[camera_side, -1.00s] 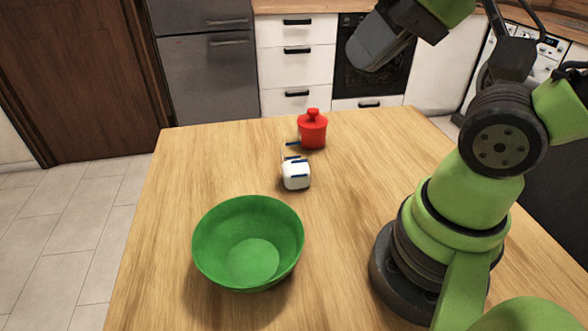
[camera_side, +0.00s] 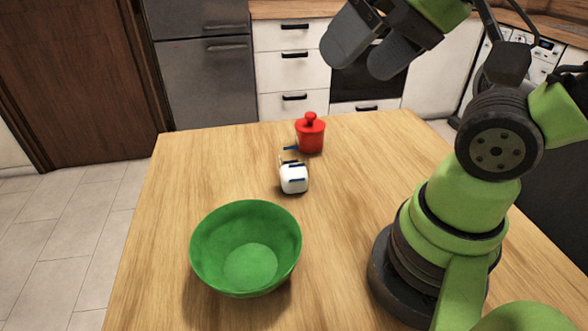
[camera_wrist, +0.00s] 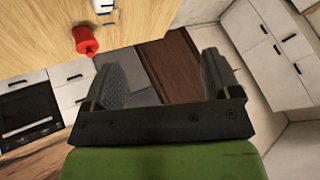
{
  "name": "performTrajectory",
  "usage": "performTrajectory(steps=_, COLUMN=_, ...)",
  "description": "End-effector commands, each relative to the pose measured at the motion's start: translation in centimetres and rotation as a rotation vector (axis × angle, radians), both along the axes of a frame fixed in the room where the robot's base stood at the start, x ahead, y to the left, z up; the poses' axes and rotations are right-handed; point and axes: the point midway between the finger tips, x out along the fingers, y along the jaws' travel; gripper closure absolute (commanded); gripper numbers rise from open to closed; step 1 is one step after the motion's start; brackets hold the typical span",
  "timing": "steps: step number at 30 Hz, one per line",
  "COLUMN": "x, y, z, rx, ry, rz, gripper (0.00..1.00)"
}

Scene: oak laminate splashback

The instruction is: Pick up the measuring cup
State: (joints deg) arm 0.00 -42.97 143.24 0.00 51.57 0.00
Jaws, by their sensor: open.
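A small white object with dark blue marks (camera_side: 294,179), which seems to be the measuring cup, sits on the wooden table behind the green bowl. Thin blue and dark parts show just behind it; its exact shape is too small to tell. In the wrist view it is at the top left edge (camera_wrist: 103,6), partly cut off. My gripper (camera_side: 368,46) is open and empty, high above the table's far side, up and to the right of the cup. Its two fingers (camera_wrist: 165,72) stand apart in the wrist view with nothing between them.
A red lidded pot (camera_side: 310,135) stands close behind the white object; it also shows in the wrist view (camera_wrist: 85,41). A large green bowl (camera_side: 216,272) stands in front. The table (camera_side: 380,150) is clear right of the pot. Kitchen cabinets are beyond.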

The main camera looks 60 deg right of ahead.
Motion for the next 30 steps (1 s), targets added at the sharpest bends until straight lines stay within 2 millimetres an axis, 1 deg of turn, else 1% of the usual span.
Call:
performTrajectory(steps=10, x=0.1, y=0.0, z=-0.1, rx=0.004, ry=0.01, rz=-0.006, gripper=0.06)
performTrajectory(steps=14, x=1.0, y=-0.4, z=-0.8, rx=0.046, ry=0.099, rz=-0.063, gripper=0.06)
performTrajectory(steps=17, x=2.5, y=-1.1, z=-1.9, rx=0.123, ry=0.226, rz=-0.151, gripper=0.06)
performTrajectory(steps=23, x=5.7, y=-3.6, z=-5.2, rx=0.371, ry=0.49, rz=-0.377, gripper=0.06)
performTrajectory(steps=26, x=7.1, y=-5.3, z=-7.3, rx=0.521, ry=0.597, rz=-0.493, gripper=0.06)
performTrajectory(steps=30, x=8.5, y=-8.1, z=-10.5, rx=0.757, ry=0.713, rz=-0.655, gripper=0.06)
